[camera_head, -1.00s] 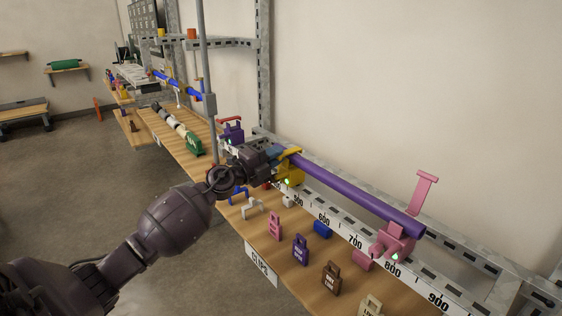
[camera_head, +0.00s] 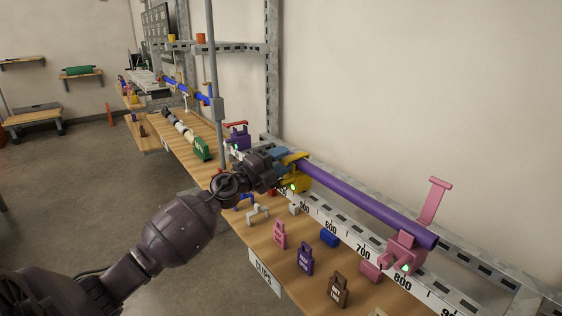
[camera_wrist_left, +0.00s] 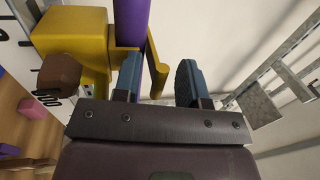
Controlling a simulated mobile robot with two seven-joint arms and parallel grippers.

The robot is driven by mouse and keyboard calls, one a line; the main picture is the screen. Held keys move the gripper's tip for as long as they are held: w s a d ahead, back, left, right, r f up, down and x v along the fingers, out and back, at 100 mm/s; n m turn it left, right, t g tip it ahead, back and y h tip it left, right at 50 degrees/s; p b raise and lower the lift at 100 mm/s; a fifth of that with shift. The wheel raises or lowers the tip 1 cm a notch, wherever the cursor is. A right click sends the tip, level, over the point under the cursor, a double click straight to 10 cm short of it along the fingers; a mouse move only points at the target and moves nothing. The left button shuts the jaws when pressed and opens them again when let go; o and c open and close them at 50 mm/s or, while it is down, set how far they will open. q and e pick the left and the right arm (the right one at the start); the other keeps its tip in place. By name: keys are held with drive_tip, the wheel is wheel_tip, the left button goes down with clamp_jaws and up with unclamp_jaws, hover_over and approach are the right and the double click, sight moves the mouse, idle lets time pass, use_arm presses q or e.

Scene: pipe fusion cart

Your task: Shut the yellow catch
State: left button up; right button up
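The yellow catch (camera_head: 301,184) sits on the rail around the purple pipe (camera_head: 365,202), with a small green light on its front. In the left wrist view its yellow body (camera_wrist_left: 72,30) is at the upper left, and its yellow lever (camera_wrist_left: 157,68) stands beside the pipe. My left gripper (camera_head: 279,163) is at the catch from the left. In the wrist view its two blue fingers (camera_wrist_left: 158,78) are apart, with the lever between them, closer to the left finger. I cannot tell whether the lever is touched. My right gripper is not in view.
A pink catch (camera_head: 405,252) with a raised lever holds the pipe's near end. A purple catch (camera_head: 238,139) with a red handle stands beyond my gripper. Several coloured clips, such as the purple one (camera_head: 305,259), stand on the wooden shelf below. A grey post (camera_head: 217,108) rises close behind my gripper.

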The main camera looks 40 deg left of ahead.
use_arm(q)
drive_tip(key=shift+f, duration=0.15)
drive_tip(key=v, duration=1)
drive_tip(key=shift+s+a, duration=0.15)
drive_tip(key=shift+s, duration=0.2)
drive_tip(key=shift+a, duration=0.1)
